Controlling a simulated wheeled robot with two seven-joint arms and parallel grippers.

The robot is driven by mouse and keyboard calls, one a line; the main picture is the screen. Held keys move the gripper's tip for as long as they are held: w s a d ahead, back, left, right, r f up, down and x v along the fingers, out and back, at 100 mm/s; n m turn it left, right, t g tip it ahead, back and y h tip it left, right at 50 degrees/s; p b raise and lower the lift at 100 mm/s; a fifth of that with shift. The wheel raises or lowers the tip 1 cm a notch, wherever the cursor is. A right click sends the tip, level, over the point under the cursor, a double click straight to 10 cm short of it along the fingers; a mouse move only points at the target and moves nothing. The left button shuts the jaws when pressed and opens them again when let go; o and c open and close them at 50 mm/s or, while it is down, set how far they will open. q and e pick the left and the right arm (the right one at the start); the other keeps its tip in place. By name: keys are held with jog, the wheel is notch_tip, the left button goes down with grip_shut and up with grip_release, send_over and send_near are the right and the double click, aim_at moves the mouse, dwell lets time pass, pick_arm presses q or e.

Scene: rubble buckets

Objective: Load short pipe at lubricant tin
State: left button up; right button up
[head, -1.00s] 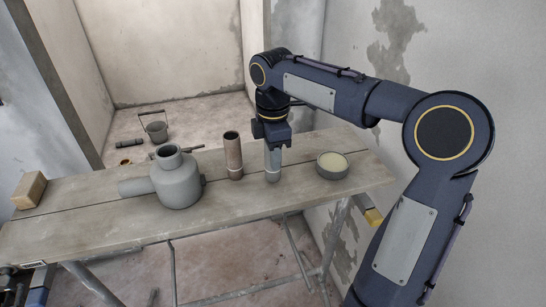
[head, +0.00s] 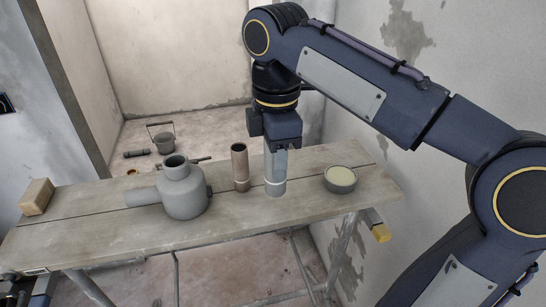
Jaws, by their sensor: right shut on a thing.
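My right gripper (head: 277,147) points down and is shut on a grey pipe (head: 275,187). The pipe is upright, with its top between the jaws and hidden by them. Its lower end is at or just above the plank table (head: 110,235); I cannot tell if it touches. The lubricant tin (head: 340,186), a low round grey tin with a pale yellow filling, stands on the table to the right of the gripper. It is open and apart from the held pipe. My left gripper is not in view.
A brown pipe (head: 240,170) stands upright just left of the held one. A grey branched fitting (head: 184,195) and a tan block (head: 37,197) lie further left. A bucket (head: 164,143) stands on the floor behind. Table between pipe and tin is clear.

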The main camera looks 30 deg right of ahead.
pick_arm(q)
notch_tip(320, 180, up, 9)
jog(key=p, duration=0.8)
pick_arm(e)
jog(key=w+d+f, duration=0.2)
jog(key=w+d, duration=0.1)
jog(key=d, duration=0.8)
jog(key=w+d+f, duration=0.2)
jog(key=d, duration=0.9)
notch_tip(320, 180, down, 5)
jog(key=b, duration=0.4)
jog(key=shift+w+d+b, duration=0.1)
jog(key=shift+w+b, duration=0.05)
jog(key=shift+b, duration=0.25)
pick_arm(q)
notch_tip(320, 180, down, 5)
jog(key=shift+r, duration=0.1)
pick_arm(e)
jog(key=shift+f, duration=0.1)
pick_arm(q)
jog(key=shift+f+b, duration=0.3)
jog(key=shift+b, duration=0.1)
pick_arm(e)
jog(key=shift+f, duration=0.5)
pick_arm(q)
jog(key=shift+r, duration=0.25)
